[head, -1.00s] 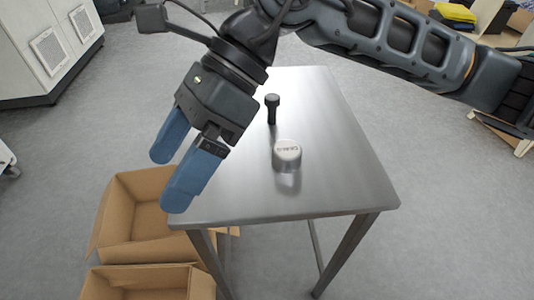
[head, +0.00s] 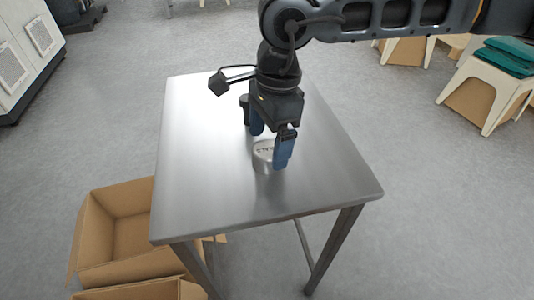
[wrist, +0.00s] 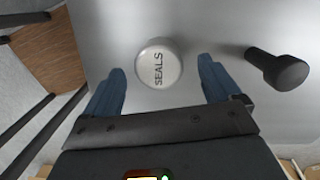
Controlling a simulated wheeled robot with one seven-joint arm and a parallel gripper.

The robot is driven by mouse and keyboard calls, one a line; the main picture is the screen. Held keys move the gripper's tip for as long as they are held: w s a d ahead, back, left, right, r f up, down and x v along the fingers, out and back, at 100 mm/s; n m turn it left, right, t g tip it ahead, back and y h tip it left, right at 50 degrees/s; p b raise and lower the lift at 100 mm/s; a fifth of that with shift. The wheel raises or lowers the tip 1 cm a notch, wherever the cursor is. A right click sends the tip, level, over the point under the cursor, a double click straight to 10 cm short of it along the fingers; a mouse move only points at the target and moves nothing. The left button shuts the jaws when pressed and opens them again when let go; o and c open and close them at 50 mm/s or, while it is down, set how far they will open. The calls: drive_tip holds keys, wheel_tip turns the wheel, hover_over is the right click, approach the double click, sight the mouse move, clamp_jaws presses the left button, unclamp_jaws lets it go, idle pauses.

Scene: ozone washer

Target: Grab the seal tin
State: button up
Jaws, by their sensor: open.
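The seal tin (head: 262,156) is a round silver tin with "SEALS" on its lid, standing on the metal table (head: 200,190). In the wrist view the tin (wrist: 159,63) lies ahead of the fingertips, in line with the gap between them. My gripper (head: 269,145) points down over the table with its blue fingers open and empty, and in the head view one finger hides part of the tin's right side. The wrist view also shows my open gripper (wrist: 161,76). I cannot tell whether a finger touches the tin.
Cardboard boxes (head: 120,228) sit on the floor left of the table. The table's front is clear.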

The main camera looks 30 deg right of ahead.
sight(267, 149)
drive_tip(key=shift+a+f, duration=0.2)
drive_tip(key=shift+f, duration=1.35)
drive_tip(key=c, duration=1.2)
drive_tip(key=shift+o, duration=0.2)
drive_tip(key=shift+r, duration=0.1)
